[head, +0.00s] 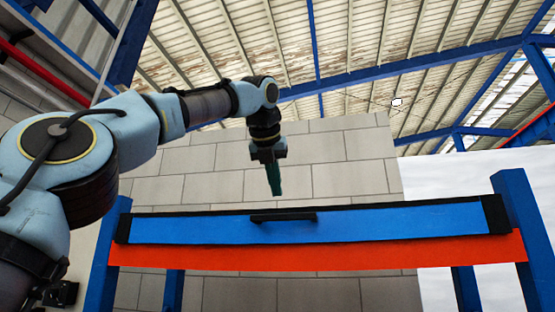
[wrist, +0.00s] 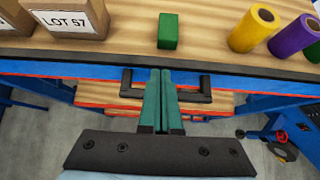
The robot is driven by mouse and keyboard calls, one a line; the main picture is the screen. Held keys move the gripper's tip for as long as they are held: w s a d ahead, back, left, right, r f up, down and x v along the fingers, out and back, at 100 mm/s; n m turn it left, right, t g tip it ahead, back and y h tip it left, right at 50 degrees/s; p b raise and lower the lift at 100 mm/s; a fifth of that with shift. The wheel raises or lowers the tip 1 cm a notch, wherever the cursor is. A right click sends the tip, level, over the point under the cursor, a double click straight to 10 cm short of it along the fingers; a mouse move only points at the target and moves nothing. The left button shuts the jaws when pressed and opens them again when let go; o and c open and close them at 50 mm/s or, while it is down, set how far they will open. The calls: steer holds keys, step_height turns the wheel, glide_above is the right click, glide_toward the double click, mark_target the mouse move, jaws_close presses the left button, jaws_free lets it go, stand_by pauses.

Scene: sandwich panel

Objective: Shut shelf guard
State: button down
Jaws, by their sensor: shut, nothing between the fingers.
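The shelf guard (head: 380,222) is a long blue panel with black ends, lying across the front of the shelf between two blue posts. A black bar handle (head: 283,216) is fixed near its upper edge. In the wrist view the guard shows as a thin blue strip (wrist: 80,75), with the handle (wrist: 198,97) below it. My gripper (head: 275,192) points down, just above the handle in the head view. In the wrist view its green fingers (wrist: 162,72) are shut, empty, and cover the middle of the handle. I cannot tell whether they touch it.
The wooden shelf top (wrist: 210,58) holds a labelled box (wrist: 70,18), a green block (wrist: 168,30), a yellow roll (wrist: 255,28) and a purple roll (wrist: 295,35). An orange beam (head: 330,257) runs below the guard. Blue posts (head: 522,230) flank it.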

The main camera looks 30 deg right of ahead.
mark_target(278, 215)
step_height(278, 215, up, 7)
steer(key=w+d+p, duration=0.1)
steer(key=p, duration=0.3)
steer(key=shift+w+d, duration=0.3)
steer(key=shift+w, duration=0.1)
steer(key=shift+f, duration=0.1)
